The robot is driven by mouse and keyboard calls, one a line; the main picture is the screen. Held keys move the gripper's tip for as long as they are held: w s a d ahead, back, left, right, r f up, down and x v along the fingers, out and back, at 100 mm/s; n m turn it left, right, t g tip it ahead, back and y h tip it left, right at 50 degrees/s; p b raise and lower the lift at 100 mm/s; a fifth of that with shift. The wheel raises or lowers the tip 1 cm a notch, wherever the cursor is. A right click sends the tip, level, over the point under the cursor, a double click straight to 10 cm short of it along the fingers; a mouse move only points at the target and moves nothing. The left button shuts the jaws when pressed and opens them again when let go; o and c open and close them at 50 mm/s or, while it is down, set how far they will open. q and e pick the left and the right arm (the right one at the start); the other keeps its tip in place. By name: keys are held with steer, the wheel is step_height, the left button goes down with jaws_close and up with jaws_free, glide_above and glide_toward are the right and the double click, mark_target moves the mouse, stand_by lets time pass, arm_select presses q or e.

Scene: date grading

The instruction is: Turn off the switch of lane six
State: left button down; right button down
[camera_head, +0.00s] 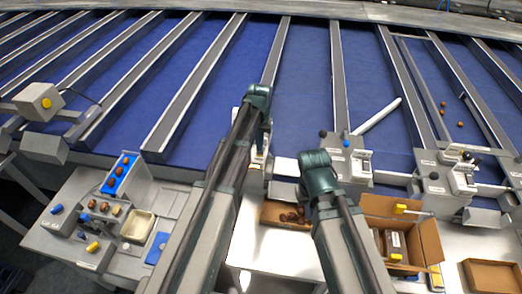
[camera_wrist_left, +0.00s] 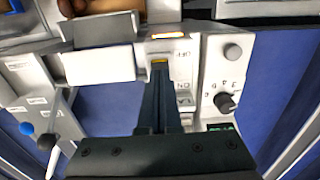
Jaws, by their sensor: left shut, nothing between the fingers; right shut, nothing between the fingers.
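A white switch box (camera_wrist_left: 185,72) fills the middle of the left wrist view, its OFF and ON labels upside down beside my fingers. My left gripper (camera_wrist_left: 160,68) is shut and empty, its tips over the box face at a small yellow part near the OFF label; whether they touch cannot be told. The switch lever is hidden or too small to make out. In the head view my left gripper (camera_head: 258,97) is at the lane box (camera_head: 258,147), mostly covering it. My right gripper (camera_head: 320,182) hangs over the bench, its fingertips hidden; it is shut. Lane numbers are unreadable.
Similar lane boxes (camera_head: 347,160) and (camera_head: 448,178) stand to the right. A dial knob (camera_wrist_left: 226,103) and a green display (camera_wrist_left: 220,127) are beside my left fingers. An open cardboard box (camera_head: 428,235) and a sorting tray (camera_head: 137,226) are on the bench.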

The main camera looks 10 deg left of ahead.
mark_target(260, 153)
arm_select(q)
steer(key=shift+f+b, duration=0.95)
stand_by(0.6)
step_height(260, 153, up, 7)
steer(key=p, duration=0.7)
steer(key=shift+r, duration=0.1)
steer(key=s+d+f+m+b, duration=0.2)
steer(key=s+d+f+b, duration=0.2)
steer(key=s+f+b, duration=0.5)
steer(key=s+d+f+m+y+b, duration=0.1)
steer(key=s+d+f+b, duration=0.2)
steer(key=s+f+b, duration=0.6)
steer(key=s, duration=0.6)
steer(key=shift+s+d+f+m+b, duration=0.3)
steer(key=shift+d+f+m, duration=0.05)
steer(key=shift+m, duration=0.05)
